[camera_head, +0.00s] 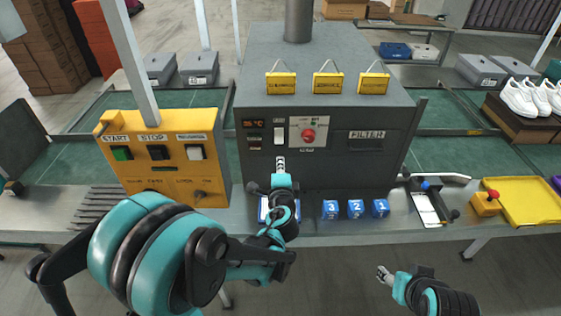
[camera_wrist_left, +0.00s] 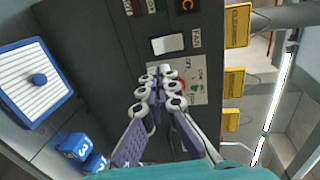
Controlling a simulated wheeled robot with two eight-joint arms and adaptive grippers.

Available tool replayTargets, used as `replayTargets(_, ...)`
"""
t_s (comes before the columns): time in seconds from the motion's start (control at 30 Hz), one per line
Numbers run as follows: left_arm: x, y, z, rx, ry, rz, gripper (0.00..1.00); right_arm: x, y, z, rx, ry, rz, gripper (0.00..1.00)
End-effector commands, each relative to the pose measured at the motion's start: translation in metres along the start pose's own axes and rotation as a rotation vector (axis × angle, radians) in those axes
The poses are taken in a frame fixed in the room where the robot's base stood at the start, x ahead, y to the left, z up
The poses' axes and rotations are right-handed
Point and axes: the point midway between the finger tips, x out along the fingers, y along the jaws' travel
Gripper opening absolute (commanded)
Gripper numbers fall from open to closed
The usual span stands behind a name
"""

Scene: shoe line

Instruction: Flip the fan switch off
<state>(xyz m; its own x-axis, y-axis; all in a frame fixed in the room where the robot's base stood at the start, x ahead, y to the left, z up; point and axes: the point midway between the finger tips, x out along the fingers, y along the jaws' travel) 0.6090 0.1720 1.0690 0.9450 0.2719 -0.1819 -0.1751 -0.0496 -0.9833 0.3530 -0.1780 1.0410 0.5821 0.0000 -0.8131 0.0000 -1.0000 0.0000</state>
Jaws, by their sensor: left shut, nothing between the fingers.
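The fan switch (camera_head: 279,135) is a white rocker on the front panel of the dark grey machine (camera_head: 340,165). In the left wrist view the white switch (camera_wrist_left: 168,44) sits beside the word FAN. My left gripper (camera_head: 280,163) is shut and empty, its fingertips just below the switch in the head view. In the left wrist view its fingertips (camera_wrist_left: 160,72) lie close to the switch; I cannot tell whether they touch the panel. My right gripper (camera_head: 384,273) is low at the bottom right, away from the machine; its finger opening is unclear.
A red knob (camera_head: 308,135) is right of the switch. A yellow control box (camera_head: 180,175) stands left. Blue numbered cubes (camera_head: 355,208) and a white-and-blue filter (camera_wrist_left: 35,80) are by the machine. A yellow tray (camera_head: 530,203) lies right.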

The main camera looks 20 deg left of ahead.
Motion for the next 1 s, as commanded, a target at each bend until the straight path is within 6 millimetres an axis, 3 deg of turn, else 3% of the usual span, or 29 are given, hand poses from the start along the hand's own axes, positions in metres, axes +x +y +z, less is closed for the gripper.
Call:
replayTargets(0.3,0.070,0.002,0.001,-0.002,-0.002,0.001,0.00,0.014,0.000,0.010,0.000,0.000,0.000,0.55)
replayTargets(0.5,0.102,0.002,0.000,-0.002,0.000,0.001,0.00,0.020,0.000,0.015,0.000,0.000,0.000,0.55)
replayTargets(0.7,0.116,0.001,0.000,0.000,0.001,0.000,0.00,0.023,0.000,0.016,0.000,0.000,0.000,0.55)
replayTargets(1.0,0.117,0.000,0.000,0.000,0.001,0.000,0.00,0.023,0.000,0.016,0.000,0.000,0.000,0.55)
